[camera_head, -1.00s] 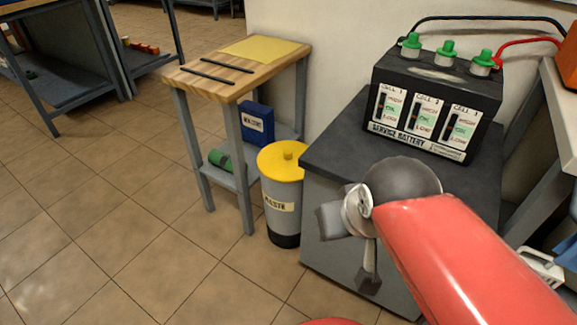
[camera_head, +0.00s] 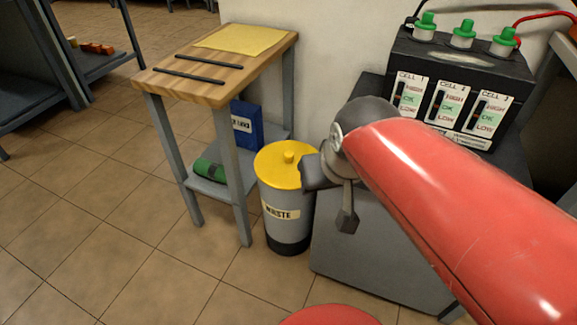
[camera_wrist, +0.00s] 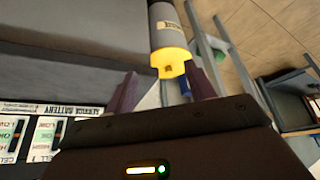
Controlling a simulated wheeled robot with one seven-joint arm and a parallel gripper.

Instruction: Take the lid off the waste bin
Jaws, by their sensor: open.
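The waste bin (camera_head: 285,222) is a grey cylinder with a dark base and a "WASTE" label, standing upright on the floor. Its yellow lid (camera_head: 280,168) is on top, with a small yellow knob (camera_head: 290,155) in the middle. The end of my arm is just right of the lid in the head view and overlaps its right edge; I cannot tell whether it touches. In the wrist view my gripper (camera_wrist: 162,72) is open and empty. The lid (camera_wrist: 180,64) and its knob (camera_wrist: 169,69) show between the fingers, apparently beyond the fingertips.
A wooden-topped table (camera_head: 205,88) stands left of the bin, with a blue box (camera_head: 247,125) and a green item (camera_head: 209,171) on its lower shelf. A grey cabinet (camera_head: 365,255) bearing a service battery (camera_head: 455,65) is close on the right. Floor in front is clear.

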